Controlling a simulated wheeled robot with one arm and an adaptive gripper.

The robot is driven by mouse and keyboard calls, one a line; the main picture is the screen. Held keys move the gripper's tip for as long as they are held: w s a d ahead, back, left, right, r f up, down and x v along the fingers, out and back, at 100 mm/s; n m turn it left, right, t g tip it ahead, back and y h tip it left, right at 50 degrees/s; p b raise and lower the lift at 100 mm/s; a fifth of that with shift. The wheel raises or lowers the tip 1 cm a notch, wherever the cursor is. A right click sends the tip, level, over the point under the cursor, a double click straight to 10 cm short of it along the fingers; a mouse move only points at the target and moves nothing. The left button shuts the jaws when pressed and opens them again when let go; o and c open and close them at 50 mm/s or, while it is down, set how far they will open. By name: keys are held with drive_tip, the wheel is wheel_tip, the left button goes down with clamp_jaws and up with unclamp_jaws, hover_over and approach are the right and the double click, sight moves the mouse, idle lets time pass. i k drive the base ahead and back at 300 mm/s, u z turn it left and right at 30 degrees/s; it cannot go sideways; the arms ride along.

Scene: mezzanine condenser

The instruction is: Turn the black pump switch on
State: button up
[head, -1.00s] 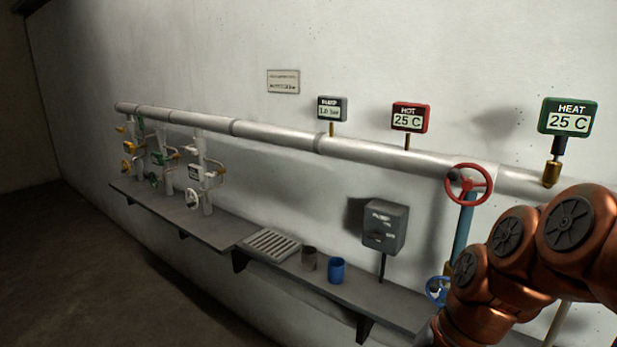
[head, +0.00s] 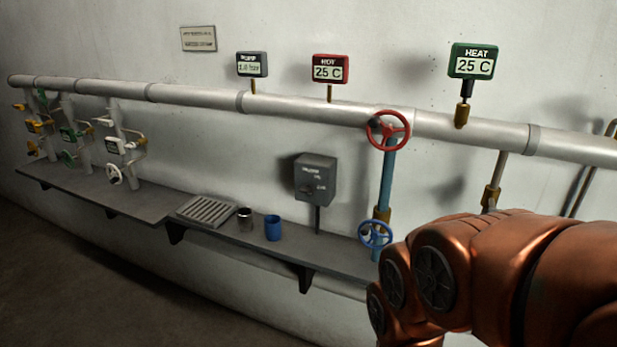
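The pump switch is a dark grey box (head: 316,178) on a short post above the grey shelf, left of the blue pipe. A small dark knob (head: 309,189) shows on its front face with blurred lettering around it. I cannot read which way the knob is set. The pump display (head: 252,65) on the long pipe is grey and reads about 1.0 bar. My copper-coloured arm fills the lower right, right of the switch box and apart from it in the picture. My gripper is out of view.
A red handwheel (head: 388,130) and a blue handwheel (head: 376,234) sit on the blue pipe. A grey metal cup (head: 245,219), a blue cup (head: 272,228) and a drain grate (head: 207,211) are on the shelf (head: 150,208). Red and green displays read 25 C.

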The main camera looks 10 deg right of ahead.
sight(307, 189)
drive_tip(key=z, duration=0.25)
drive_tip(key=i, duration=0.55)
drive_tip(key=u, duration=1.95)
